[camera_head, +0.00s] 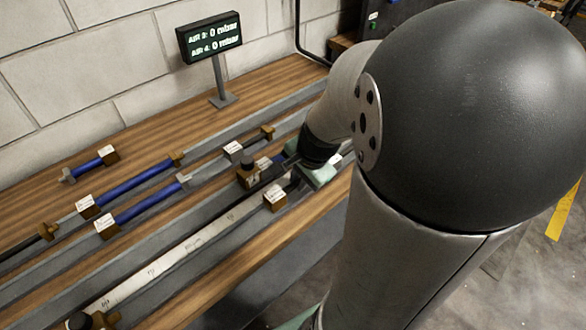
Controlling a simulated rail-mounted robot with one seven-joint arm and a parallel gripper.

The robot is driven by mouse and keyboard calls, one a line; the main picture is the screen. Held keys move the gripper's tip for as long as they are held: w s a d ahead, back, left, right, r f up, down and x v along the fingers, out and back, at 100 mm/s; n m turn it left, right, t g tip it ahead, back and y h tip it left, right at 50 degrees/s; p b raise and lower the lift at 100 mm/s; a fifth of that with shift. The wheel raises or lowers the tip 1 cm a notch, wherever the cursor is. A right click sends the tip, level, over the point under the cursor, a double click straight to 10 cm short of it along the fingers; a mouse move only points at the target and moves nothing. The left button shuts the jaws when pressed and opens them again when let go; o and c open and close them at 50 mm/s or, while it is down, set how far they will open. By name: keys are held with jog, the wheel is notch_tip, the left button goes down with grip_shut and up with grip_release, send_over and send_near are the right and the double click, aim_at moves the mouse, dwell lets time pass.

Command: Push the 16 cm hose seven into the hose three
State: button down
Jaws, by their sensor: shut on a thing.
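My gripper (303,171) is low over the right part of the bench, partly hidden by my arm. It is shut on a hose piece, mostly hidden between its fingers; a bit of dark blue (279,157) shows beside them. Blue hoses with white-labelled brown blocks lie in the rails: one long hose (135,186), another nearer me (147,208), and a short one (85,166) on the wood behind. The labels are too small to read, so I cannot tell which hose is three or seven. Whether the held piece touches another hose is hidden.
A brown fitting with a dark knob (247,172) and a labelled block (275,198) stand just left of my gripper. A white ruler strip (180,255) runs along the front rail. A display on a stand (211,38) stands behind, before a block wall.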

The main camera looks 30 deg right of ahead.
jog(key=shift+f, duration=0.2)
jog(key=shift+f+b, duration=0.55)
jog(key=shift+b, duration=0.1)
jog(key=shift+d, duration=0.2)
jog(key=shift+w+d, duration=0.2)
jog(key=shift+d, duration=0.35)
jog(key=shift+w+d, duration=0.15)
jog(key=shift+d, duration=0.4)
jog(key=c, duration=1.3)
grip_release()
jog(key=shift+c, duration=0.2)
jog(key=shift+s+f, duration=0.1)
jog(key=shift+c, duration=0.5)
jog(key=shift+o, duration=0.2)
